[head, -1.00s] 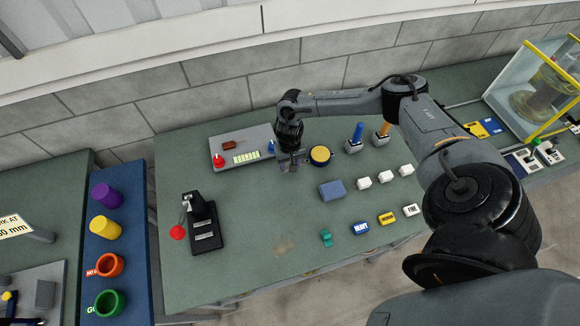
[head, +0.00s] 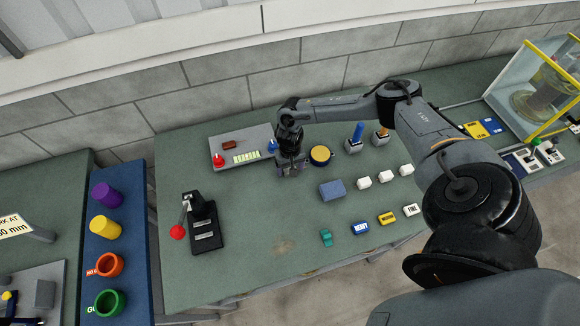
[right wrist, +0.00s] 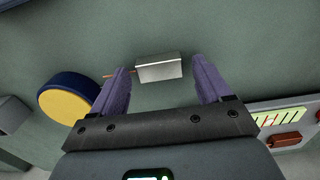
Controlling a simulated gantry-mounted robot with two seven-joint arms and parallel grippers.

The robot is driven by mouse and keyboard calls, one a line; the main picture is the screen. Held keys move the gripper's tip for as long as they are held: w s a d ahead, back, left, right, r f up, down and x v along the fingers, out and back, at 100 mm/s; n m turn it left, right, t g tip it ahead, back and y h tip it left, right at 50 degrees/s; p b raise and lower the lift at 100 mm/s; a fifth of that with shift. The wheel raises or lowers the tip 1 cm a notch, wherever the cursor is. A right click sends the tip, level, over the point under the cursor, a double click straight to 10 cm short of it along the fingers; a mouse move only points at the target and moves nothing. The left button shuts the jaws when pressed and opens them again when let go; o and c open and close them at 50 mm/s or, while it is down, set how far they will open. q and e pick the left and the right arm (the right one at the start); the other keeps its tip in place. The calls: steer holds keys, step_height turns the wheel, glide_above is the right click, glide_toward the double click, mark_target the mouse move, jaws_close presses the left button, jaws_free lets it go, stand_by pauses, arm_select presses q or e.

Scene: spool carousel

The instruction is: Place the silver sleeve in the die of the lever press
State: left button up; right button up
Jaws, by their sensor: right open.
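A small silver block-like piece (right wrist: 158,68), which looks like the silver sleeve, lies on the green table in the right wrist view. It shows beyond and between the two purple-grey fingers of my right gripper (right wrist: 161,85). The fingers are apart, and no contact with the piece is visible. In the head view my right gripper (head: 291,168) is low over the table and hides the piece. The black lever press (head: 203,226), with a red ball on its lever, stands at the table's left side. My left gripper is not in view.
A yellow-topped round container (head: 320,155) stands just right of my right gripper. A grey panel (head: 240,140) with knobs lies behind it. A blue-grey block (head: 332,190) and white blocks (head: 364,183) lie to the right. The table between gripper and press is clear.

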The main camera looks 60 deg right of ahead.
steer(key=shift+r, duration=0.1)
step_height(320, 180, up, 11)
steer(key=w+a+f+n+t+y, duration=0.15)
steer(key=a+n, duration=0.25)
steer(key=a, duration=0.7)
steer(key=w+a+f+n+t+y, duration=0.1)
steer(key=w+a+f+n+t, duration=0.2)
steer(key=a, duration=0.7)
steer(key=s+a+r+n+t, duration=0.2)
steer(key=a+r+n, duration=0.15)
steer(key=a, duration=0.75)
steer(key=s+d+r+h, duration=0.1)
steer(key=s+r, duration=0.3)
steer(key=s, duration=0.2)
steer(key=shift+s+p, duration=0.35)
steer(key=shift+s, duration=0.05)
steer(key=shift+o, duration=0.6)
steer(key=s+d+g+h, duration=0.1)
steer(key=s+d+g, duration=0.2)
steer(key=s+d, duration=0.2)
steer(key=s, duration=0.3)
steer(key=shift+s+d, duration=0.3)
steer(key=shift+d, duration=0.05)
